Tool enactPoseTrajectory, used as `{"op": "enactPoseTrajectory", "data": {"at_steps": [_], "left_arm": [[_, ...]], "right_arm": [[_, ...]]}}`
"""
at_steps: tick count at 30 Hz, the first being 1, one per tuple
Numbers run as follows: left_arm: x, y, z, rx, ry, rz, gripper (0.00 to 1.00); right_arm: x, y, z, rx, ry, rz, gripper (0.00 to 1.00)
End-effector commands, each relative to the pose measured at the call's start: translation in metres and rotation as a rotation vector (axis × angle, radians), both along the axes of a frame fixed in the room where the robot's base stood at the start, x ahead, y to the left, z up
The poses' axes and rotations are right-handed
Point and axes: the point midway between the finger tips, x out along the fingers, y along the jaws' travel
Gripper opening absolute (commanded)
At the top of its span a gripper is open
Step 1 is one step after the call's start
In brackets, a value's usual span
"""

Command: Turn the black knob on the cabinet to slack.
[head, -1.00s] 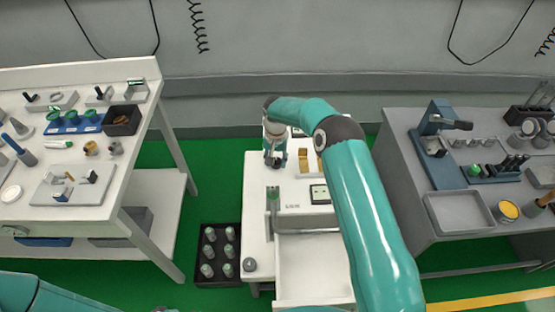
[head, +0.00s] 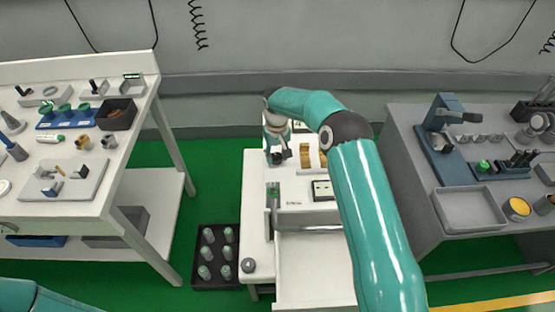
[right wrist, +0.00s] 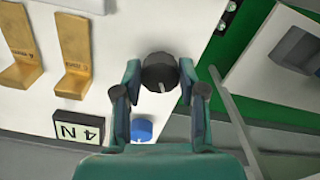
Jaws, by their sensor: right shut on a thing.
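The black knob (right wrist: 159,70) is on the white cabinet (head: 255,222) and shows best in the right wrist view. It is round, with a pale pointer line toward the bottom of that picture. My right gripper (right wrist: 160,78) has one finger on each side of the knob and is shut on it. In the head view my right gripper (head: 277,157) is at the cabinet's back left and largely hides the knob. No slack mark is readable around the knob. Only part of my left arm shows at the lower left; its gripper is out of view.
A blue knob (right wrist: 142,130) is close to the gripper. Gold brackets (right wrist: 75,52) and a label reading 4 N (right wrist: 79,130) are beside it. A black crate of bottles (head: 217,281) stands left of the cabinet. A white table and a grey table (head: 420,190) flank it.

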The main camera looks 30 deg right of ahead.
Motion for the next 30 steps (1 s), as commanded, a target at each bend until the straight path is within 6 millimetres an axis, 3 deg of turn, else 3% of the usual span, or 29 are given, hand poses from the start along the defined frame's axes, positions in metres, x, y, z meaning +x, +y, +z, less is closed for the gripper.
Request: {"op": "enactPoseTrajectory", "data": {"at_steps": [12, 30], "left_arm": [[0.000, 0.000, -0.017, 0.000, 0.000, 0.000, 0.40], [0.000, 0.000, -0.022, 0.000, 0.000, 0.000, 0.40]], "right_arm": [[-0.001, -0.002, -0.001, 0.001, 0.002, 0.394, 0.06], [0.000, -0.002, 0.000, 0.002, 0.002, 0.914, 0.06]]}}
